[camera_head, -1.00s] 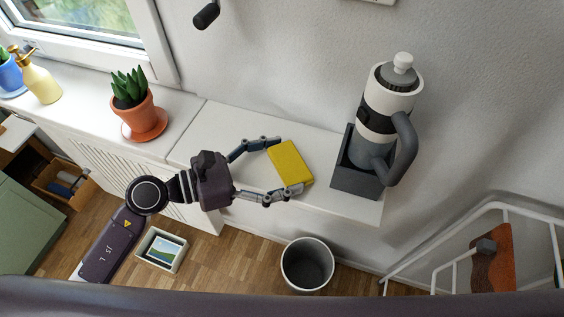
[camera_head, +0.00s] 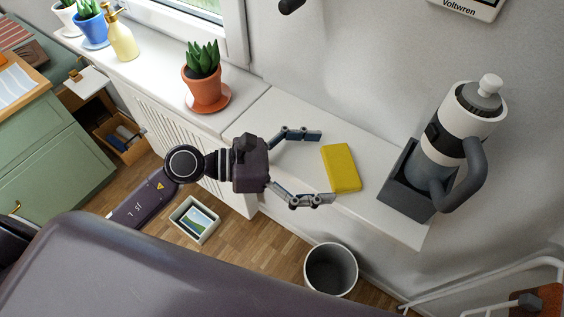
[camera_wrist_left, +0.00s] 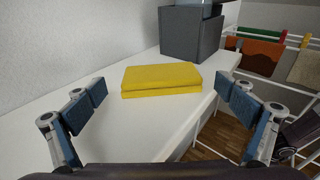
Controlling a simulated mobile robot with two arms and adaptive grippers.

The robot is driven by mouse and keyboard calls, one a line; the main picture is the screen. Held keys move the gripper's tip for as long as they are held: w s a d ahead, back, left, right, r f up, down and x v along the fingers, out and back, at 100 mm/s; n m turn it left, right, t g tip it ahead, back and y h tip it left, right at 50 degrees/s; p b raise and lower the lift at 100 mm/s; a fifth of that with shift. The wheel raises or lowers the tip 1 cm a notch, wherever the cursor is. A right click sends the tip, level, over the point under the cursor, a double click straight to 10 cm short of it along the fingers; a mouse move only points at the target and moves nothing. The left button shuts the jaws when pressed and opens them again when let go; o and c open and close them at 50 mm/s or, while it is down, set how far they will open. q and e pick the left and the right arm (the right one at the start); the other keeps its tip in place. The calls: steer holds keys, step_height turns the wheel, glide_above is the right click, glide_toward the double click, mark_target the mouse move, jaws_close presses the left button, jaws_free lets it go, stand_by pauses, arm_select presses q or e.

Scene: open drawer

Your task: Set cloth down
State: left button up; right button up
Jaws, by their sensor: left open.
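A folded yellow cloth (camera_head: 341,168) lies flat on the white ledge (camera_head: 290,108) below the wall. It also shows in the left wrist view (camera_wrist_left: 161,80), ahead of and between the fingers. My left gripper (camera_head: 318,167) is open, with its two fingers spread and apart from the cloth. In the left wrist view my left gripper (camera_wrist_left: 164,100) has bare finger pads and nothing between them.
A grey and white flask stands in a dark grey holder (camera_head: 406,190) to the right of the cloth. A potted plant (camera_head: 205,88) stands left on the sill. A drying rack (camera_wrist_left: 285,45) is at right.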

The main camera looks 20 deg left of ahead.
arm_select(q)
steer(key=b+v, duration=0.2)
steer(key=v, duration=0.7)
steer(key=shift+s+a+b, duration=0.1)
steer(key=shift+a+b, duration=0.05)
steer(key=shift+b, duration=0.15)
steer(key=shift+a+r, duration=0.1)
steer(key=shift+a, duration=0.05)
